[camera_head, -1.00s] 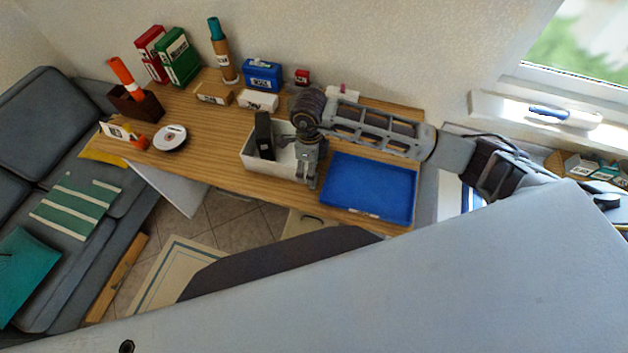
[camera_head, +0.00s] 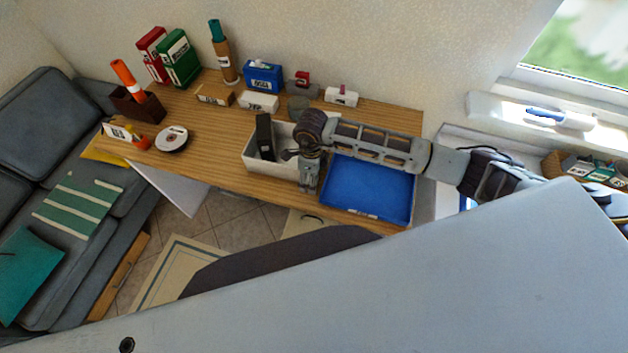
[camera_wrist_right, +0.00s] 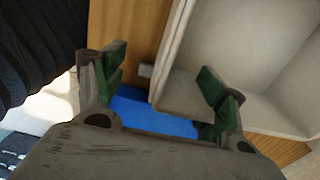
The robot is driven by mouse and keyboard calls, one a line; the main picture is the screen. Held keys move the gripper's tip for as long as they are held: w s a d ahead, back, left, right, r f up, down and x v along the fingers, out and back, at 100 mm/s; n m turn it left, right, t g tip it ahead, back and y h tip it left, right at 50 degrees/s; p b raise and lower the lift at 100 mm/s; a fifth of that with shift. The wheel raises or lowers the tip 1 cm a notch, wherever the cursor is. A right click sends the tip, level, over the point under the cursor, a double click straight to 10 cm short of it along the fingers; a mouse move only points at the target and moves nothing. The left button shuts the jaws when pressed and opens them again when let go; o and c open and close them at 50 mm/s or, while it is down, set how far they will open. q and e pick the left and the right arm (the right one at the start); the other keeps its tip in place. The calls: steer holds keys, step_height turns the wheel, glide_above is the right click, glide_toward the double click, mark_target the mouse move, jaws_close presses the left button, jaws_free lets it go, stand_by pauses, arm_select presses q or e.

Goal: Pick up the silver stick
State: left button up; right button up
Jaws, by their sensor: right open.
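A small grey piece (camera_wrist_right: 146,69) lies on the wooden desk beside the white bin in the right wrist view. It may be the silver stick, but it is too small to be sure. My right gripper (camera_wrist_right: 163,76) is open, with its green-padded fingers apart and nothing held between them. The grey piece shows between the fingers, nearer the left one. In the head view my right gripper (camera_head: 308,184) points down at the desk's front edge, between the white bin and the blue tray. The grey piece cannot be made out there. My left gripper is not in view.
The white bin (camera_head: 262,165) holds a black upright box (camera_head: 264,136). The blue tray (camera_head: 368,188) lies right of my gripper. A blue box (camera_head: 263,76), a white box (camera_head: 258,102) and a round grey container (camera_head: 298,103) stand behind. The desk's left-middle is mostly clear.

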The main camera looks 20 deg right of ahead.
steer(key=shift+f, duration=0.9)
steer(key=c, duration=0.7)
